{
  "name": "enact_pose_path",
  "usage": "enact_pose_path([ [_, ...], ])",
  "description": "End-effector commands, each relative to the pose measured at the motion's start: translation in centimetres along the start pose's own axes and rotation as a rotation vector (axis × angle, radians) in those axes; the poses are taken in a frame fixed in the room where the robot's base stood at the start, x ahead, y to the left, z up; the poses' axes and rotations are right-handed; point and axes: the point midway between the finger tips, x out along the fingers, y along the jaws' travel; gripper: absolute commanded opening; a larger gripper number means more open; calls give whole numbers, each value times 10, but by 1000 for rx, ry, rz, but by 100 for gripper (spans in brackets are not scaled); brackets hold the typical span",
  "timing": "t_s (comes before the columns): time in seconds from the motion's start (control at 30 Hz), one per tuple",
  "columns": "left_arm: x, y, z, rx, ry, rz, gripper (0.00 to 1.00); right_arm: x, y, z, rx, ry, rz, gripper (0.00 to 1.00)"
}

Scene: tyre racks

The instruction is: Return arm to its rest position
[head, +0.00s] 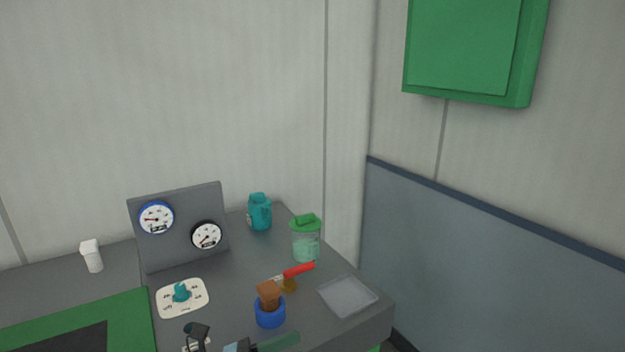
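Neither of my grippers can be made out in the head view, and no arm shows clearly. The grey worktop (240,275) fills the lower left part of the picture. At its bottom edge are a small dark piece (197,331) and a dark green rod-like piece (279,342), both cut off or partly hidden. I cannot tell exactly what they are.
A green box (465,45) hangs on the wall.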

Motion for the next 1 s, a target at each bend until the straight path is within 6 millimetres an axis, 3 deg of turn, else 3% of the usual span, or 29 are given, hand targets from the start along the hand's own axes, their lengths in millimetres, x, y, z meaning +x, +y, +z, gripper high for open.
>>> enact_pose_path([
  [0.1, -22, 9, -23, -377, -162, 149, 48, 0, 0, 0, 0, -1, 0, 0],
  [0.27, -65, 23, -61, -858, -388, 336, 48, 0, 0, 1, 1, -1, -1, 0],
  [0.47, -135, 26, -129, -1423, -713, 560, 48, 0, -1, 1, 2, -1, -1, 0],
  [0.63, -207, 1, -204, -1879, -1073, 757, 48, 1, -2, 1, 5, -2, -2, 0],
  [0.8, -267, -44, -267, -2199, -1444, 913, 48, 1, -3, 2, 9, -3, -2, 0],
  [1.0, -304, -85, -304, -2359, -1729, 1007, 48, 1, -3, 2, 11, -3, -2, 0],
])
